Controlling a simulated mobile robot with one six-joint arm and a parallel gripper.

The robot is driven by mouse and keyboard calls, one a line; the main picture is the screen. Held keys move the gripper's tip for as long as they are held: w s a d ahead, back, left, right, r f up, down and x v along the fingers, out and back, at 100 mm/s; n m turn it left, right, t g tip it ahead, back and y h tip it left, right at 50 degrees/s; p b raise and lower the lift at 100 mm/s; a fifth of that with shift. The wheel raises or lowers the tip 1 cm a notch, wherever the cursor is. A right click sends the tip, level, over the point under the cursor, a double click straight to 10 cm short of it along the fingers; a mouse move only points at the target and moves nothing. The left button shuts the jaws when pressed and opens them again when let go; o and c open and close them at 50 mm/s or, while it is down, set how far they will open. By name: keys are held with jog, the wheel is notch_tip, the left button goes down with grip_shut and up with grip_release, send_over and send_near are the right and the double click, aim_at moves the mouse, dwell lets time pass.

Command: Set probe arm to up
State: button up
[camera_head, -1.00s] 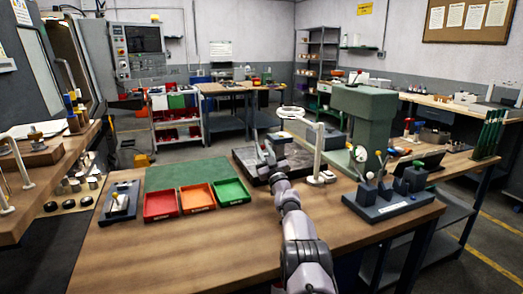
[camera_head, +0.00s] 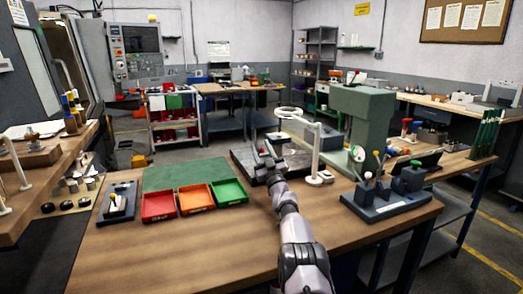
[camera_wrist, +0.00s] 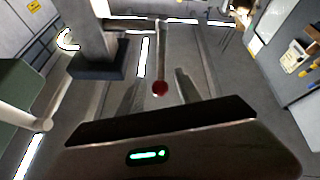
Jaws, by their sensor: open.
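In the wrist view a thin grey rod, which looks like the probe arm (camera_wrist: 161,50), runs from the top of the picture and ends in a red ball (camera_wrist: 159,88). The ball lies between the two fingers of my gripper (camera_wrist: 160,84). The fingers are apart, and I cannot tell whether either touches the rod. A grey column on a dark base (camera_wrist: 98,66) stands left of the rod. In the head view my gripper (camera_head: 264,153) is over the dark surface plate (camera_head: 248,165); the probe arm is too small and hidden there to tell.
A white magnifier stand (camera_head: 316,150) and a green press (camera_head: 359,115) stand close on the right. A dark fixture block (camera_head: 390,205) sits at the front right. A red tray (camera_head: 159,205), an orange tray (camera_head: 195,198) and a green tray (camera_head: 229,192) lie left.

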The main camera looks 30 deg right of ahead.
jog(key=shift+s+a+f+p, duration=0.1)
jog(key=shift+s+p, duration=0.45)
jog(key=shift+p, duration=0.2)
jog(key=s+a+p, duration=0.2)
jog(key=s+p, duration=0.1)
jog(key=s, duration=0.8)
jog(key=shift+s+a+f, duration=0.2)
jog(key=shift+s, duration=0.15)
